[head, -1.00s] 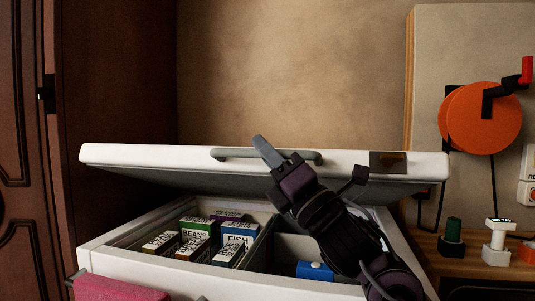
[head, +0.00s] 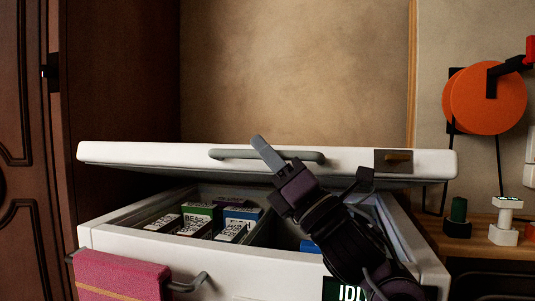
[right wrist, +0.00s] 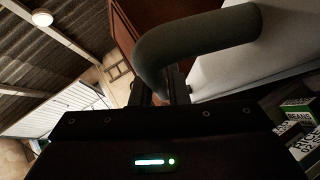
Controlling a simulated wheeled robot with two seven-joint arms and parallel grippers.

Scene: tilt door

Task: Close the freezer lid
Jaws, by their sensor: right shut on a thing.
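The white freezer lid (head: 140,153) is partly open, tilted over the white freezer body (head: 215,258) with a gap at the front. A grey bar handle (head: 230,154) runs along the lid's front edge. My right gripper (head: 267,153) is shut on this handle near its middle in the head view. In the right wrist view the curved grey handle (right wrist: 200,38) goes down between the fingers of my right gripper (right wrist: 162,92), and the pale lid (right wrist: 245,60) lies to the right. My left gripper is not in view.
Several food boxes (head: 198,222) stand in the freezer's left compartment, below the rim. A pink towel (head: 115,275) hangs on a front bar (head: 188,283). An orange wheel (head: 470,105) and a wooden shelf (head: 460,245) are at the right. A dark cabinet stands at the left.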

